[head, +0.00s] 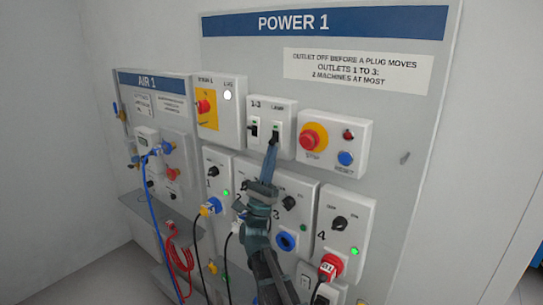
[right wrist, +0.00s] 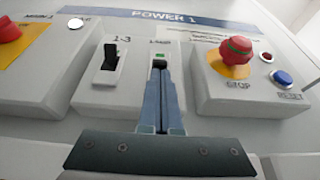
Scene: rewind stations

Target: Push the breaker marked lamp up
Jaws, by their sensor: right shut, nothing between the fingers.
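The breaker marked lamp (head: 276,131) is the right one of two on a small white box on the POWER 1 panel. My left gripper is out of view.
The 1-3 breaker (right wrist: 110,58) sits close left of the fingers. A red stop button (head: 313,138) and blue reset button (head: 345,158) are on the box to the right. Outlet boxes with knobs and plugs (head: 328,268) lie below. The AIR 1 panel (head: 150,82) is at left.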

